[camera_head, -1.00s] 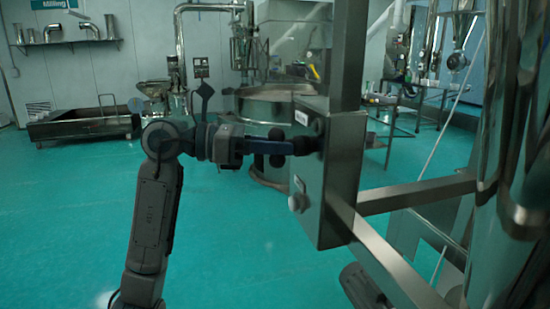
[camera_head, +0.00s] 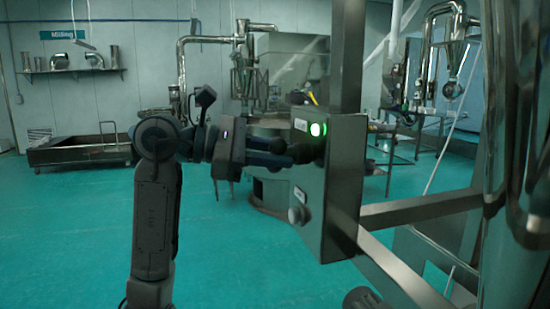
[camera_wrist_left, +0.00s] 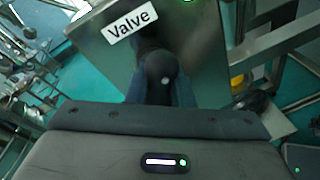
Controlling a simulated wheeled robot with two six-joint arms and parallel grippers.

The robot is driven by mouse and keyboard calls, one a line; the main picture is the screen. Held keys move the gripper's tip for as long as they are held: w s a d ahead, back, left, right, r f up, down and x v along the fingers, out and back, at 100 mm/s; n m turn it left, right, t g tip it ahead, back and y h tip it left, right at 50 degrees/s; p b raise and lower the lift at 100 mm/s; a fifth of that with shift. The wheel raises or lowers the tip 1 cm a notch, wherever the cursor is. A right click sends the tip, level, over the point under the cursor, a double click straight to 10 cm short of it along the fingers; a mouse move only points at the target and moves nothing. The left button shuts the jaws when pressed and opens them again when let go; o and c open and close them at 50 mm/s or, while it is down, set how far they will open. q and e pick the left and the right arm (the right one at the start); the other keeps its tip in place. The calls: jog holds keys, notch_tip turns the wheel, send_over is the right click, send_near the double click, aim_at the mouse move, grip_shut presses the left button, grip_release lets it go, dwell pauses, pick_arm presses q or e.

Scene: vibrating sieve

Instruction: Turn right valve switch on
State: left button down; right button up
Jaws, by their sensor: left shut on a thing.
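A steel control box (camera_head: 340,165) stands right of centre in the head view, with a lit green lamp (camera_head: 317,129) on its face. A dark upper knob (camera_wrist_left: 160,68) sits below the "Valve" label (camera_wrist_left: 129,21) in the left wrist view. My left gripper (camera_head: 300,154) reaches in from the left and is shut on this knob, its fingers on either side. The fingers hide most of the knob in the head view. My right gripper is out of view.
The box is fixed to a steel frame with a post (camera_head: 349,60) above and a beam (camera_head: 420,211) to the right. Shiny pipes (camera_head: 498,130) stand close at the right. Open green floor (camera_head: 75,230) lies at the left.

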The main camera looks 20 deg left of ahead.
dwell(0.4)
pick_arm(q)
jog(key=c, duration=1.3)
grip_release()
jog(key=shift+a, duration=0.1)
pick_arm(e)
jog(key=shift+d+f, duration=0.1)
pick_arm(q)
jog(key=shift+s+a, duration=0.2)
jog(key=shift+a, duration=0.1)
jog(key=b+v, duration=0.3)
jog(key=v, duration=0.7)
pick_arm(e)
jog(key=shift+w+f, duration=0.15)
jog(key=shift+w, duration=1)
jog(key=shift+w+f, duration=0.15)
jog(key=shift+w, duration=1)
pick_arm(q)
jog(key=shift+r, duration=0.1)
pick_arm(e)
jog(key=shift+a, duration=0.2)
